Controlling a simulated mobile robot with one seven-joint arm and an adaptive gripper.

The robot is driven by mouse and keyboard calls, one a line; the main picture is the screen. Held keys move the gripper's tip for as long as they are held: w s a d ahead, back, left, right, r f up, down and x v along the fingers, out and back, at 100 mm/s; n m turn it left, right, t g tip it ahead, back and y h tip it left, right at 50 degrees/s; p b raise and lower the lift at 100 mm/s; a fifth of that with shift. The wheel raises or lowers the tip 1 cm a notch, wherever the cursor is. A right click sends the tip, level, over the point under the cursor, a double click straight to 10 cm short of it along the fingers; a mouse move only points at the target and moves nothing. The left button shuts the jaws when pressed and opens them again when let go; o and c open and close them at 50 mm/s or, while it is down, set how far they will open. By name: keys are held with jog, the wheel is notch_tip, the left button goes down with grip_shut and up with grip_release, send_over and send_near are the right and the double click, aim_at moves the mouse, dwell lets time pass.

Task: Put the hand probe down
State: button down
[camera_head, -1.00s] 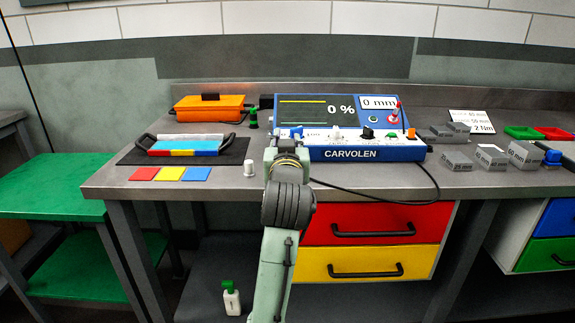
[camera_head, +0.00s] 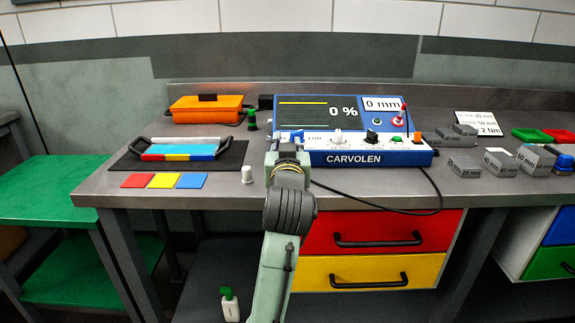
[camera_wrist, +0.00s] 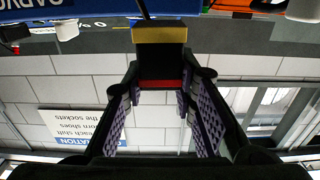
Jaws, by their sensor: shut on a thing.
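My gripper (camera_wrist: 160,100) is shut on a block with yellow, black and red bands (camera_wrist: 160,55), which looks like the hand probe. A dark cable leaves its far end in the wrist view. In the head view my gripper (camera_head: 287,155) is in front of the left part of the blue CARVOLEN instrument (camera_head: 370,157); my arm hides the probe there. A black cable (camera_head: 400,212) runs from the instrument's right side around towards my gripper. A small blue part (camera_head: 297,136) shows just beyond the gripper. I cannot tell whether the probe touches anything.
A dark mat (camera_head: 122,166) with a striped, handled block (camera_head: 180,150) lies left. Red, yellow and blue tiles (camera_head: 165,181) and a white knob-like piece (camera_head: 247,174) lie near the front edge. An orange case (camera_head: 205,110) stands behind. Grey blocks (camera_head: 500,163) stand right.

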jog(key=shift+f+p, duration=0.35)
jog(key=shift+f, duration=1.8)
jog(key=shift+f, duration=0.15)
jog(key=shift+f, duration=0.1)
jog(key=c, duration=1.3)
grip_release()
jog(key=shift+b, duration=0.35)
jog(key=s+b, duration=0.9)
jog(key=s, duration=0.1)
jog(key=shift+s+b, duration=0.3)
jog(key=shift+s, duration=0.1)
